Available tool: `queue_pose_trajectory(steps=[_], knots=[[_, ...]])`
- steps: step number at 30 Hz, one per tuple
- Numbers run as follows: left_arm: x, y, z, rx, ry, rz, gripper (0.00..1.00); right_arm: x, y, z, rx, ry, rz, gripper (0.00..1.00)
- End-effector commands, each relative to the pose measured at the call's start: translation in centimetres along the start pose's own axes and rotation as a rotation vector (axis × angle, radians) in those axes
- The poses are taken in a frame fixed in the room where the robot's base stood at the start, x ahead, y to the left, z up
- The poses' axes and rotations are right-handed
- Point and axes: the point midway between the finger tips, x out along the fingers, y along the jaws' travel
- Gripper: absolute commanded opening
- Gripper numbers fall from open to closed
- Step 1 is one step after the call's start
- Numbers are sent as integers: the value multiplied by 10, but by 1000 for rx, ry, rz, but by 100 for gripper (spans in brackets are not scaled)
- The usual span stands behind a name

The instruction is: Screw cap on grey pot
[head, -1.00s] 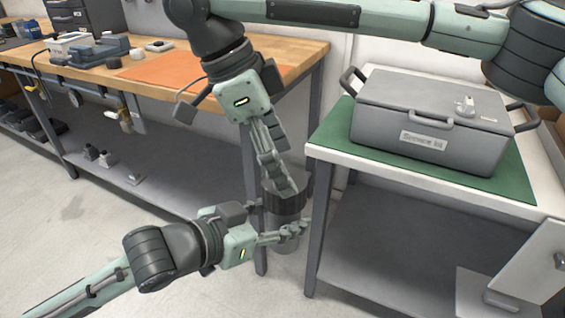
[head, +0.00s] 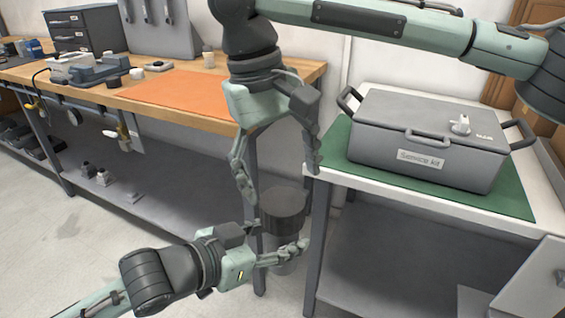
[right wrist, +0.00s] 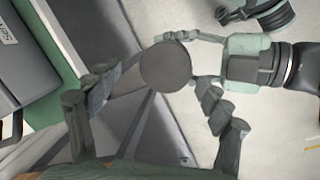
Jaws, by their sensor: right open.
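The grey pot (head: 283,266) is upright in my left gripper (head: 285,255), held above the floor between the two tables. The dark round cap (head: 284,212) sits on top of the pot and looks level; its thread is hidden. In the right wrist view the cap is a plain grey disc (right wrist: 166,67), with left gripper fingers (right wrist: 190,60) on either side of the pot below it. My right gripper (head: 281,186) is open above the cap, its fingers wide apart and clear of it. Its fingers also show spread in the right wrist view (right wrist: 152,120).
A grey service kit case (head: 425,125) stands on a green mat (head: 350,172) on the right table, close to my right fingers. The wooden workbench (head: 190,108) with an orange mat (head: 185,92) is at the left. Floor is free at lower left.

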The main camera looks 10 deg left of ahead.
Motion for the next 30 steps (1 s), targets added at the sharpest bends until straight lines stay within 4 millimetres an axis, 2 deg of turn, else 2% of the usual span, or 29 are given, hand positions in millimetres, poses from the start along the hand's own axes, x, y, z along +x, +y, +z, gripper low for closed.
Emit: queue_pose_trajectory(steps=[12,18,24,30], knots=[[0,0,-2,1,4,0,0,-10,3,1,-1069,96,-67,78],[0,0,-2,1,4,0,0,-15,3,2,-1511,161,-64,78],[0,0,-2,1,4,0,0,-18,4,2,-1764,203,-50,78],[0,0,-2,1,4,0,0,-18,4,2,-1829,213,-45,78]])
